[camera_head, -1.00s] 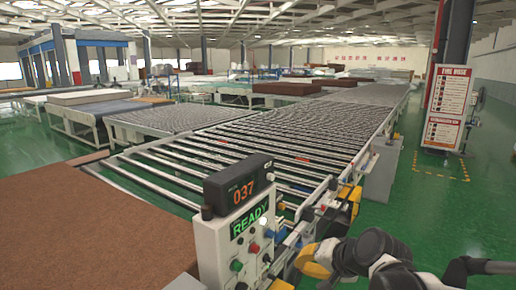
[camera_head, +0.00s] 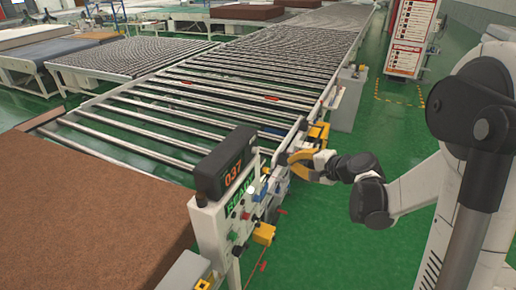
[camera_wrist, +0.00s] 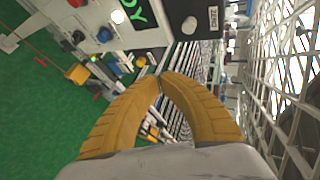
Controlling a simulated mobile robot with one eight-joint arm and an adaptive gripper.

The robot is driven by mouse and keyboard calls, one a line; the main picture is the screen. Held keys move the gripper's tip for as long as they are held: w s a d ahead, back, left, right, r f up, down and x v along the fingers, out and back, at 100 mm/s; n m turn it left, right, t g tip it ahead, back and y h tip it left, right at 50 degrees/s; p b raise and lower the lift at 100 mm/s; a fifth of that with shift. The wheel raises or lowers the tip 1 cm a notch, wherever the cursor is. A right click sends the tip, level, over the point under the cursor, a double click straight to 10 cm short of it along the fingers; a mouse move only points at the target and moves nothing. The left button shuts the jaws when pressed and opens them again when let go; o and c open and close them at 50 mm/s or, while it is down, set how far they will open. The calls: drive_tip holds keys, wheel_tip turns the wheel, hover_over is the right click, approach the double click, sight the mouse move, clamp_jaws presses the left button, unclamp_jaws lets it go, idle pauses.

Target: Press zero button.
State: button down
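A white control box (camera_head: 208,232) stands at the near end of the roller conveyor, with a dark display (camera_head: 225,165) reading 037 on top and a green READY sign below it. In the wrist view the box face shows at the top, with a pale round button (camera_wrist: 190,25) beside a label that seems to read ZERO (camera_wrist: 213,18). A lit white button (camera_wrist: 117,17), a red one and a blue one sit further left. My gripper (camera_wrist: 160,80) has its yellow fingertips together and empty, apart from the box. In the head view my gripper (camera_head: 300,158) is right of the box.
A brown mattress (camera_head: 95,205) lies at the left, up against the box. The roller conveyor (camera_head: 200,95) runs away behind it. A yellow part (camera_head: 264,233) sticks out low on the box. Green floor (camera_head: 310,240) is clear at the right.

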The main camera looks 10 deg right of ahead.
sight(256, 151)
drive_tip(key=w+a, duration=0.5)
drive_tip(key=a, duration=0.2)
drive_tip(key=shift+w, duration=0.15)
idle(0.3)
drive_tip(key=shift+a, duration=0.2)
idle(1.2)
drive_tip(key=shift+w+a, duration=0.25)
drive_tip(key=shift+w+a, duration=0.5)
drive_tip(key=shift+a, duration=0.2)
idle(1.1)
drive_tip(key=shift+s+d, duration=0.1)
drive_tip(key=shift+d, duration=0.05)
drive_tip(key=shift+s+d+b, duration=0.5)
drive_tip(key=shift+s+d, duration=0.2)
drive_tip(key=shift+d, duration=0.15)
